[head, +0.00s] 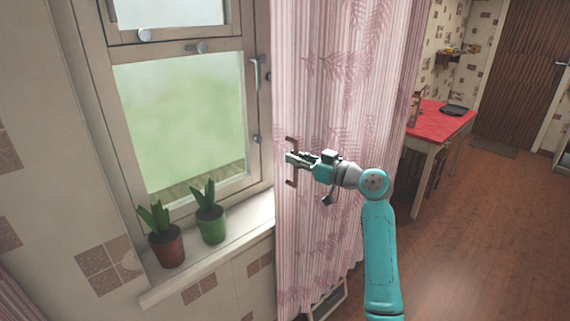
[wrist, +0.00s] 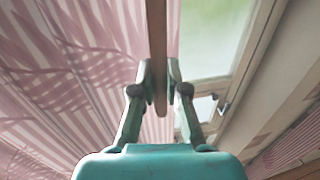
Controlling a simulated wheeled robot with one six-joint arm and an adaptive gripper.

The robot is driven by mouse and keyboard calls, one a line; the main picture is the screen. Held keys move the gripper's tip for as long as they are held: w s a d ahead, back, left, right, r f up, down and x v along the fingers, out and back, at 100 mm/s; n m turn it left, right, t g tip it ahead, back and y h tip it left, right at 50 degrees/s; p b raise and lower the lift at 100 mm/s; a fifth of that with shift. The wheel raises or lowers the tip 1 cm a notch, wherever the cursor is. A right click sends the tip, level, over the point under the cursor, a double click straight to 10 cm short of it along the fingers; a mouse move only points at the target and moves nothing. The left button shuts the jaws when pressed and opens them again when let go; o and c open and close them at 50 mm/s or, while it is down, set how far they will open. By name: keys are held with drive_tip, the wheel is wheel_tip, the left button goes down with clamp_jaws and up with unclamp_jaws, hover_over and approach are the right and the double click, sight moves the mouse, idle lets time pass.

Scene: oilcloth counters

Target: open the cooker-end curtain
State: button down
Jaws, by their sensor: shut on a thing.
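The pink curtain with a leaf pattern (head: 325,90) hangs in folds just right of the window. Its left edge runs along the window's right frame, and the glass is uncovered. A brown bracket-shaped handle (head: 291,183) stands at that edge. My gripper (head: 293,159) is at the handle's middle, in front of the curtain. In the wrist view, my gripper (wrist: 159,88) is closed on the upright bar of the handle (wrist: 157,40), one finger on each side. The curtain (wrist: 80,60) fills the left of that view, with the window at right.
Two potted plants, one in a red pot (head: 167,249) and one in a green pot (head: 212,228), stand on the windowsill (head: 240,229). A table with a red cloth (head: 436,124) is behind the curtain at right. The wooden floor (head: 480,230) at right is clear. Another pink cloth (head: 20,301) shows at lower left.

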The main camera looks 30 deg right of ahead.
drive_tip(key=shift+d, duration=0.2)
drive_tip(key=c, duration=1.2)
unclamp_jaws()
drive_tip(key=v, duration=1.2)
drive_tip(key=shift+w, duration=0.1)
drive_tip(key=shift+f, duration=0.1)
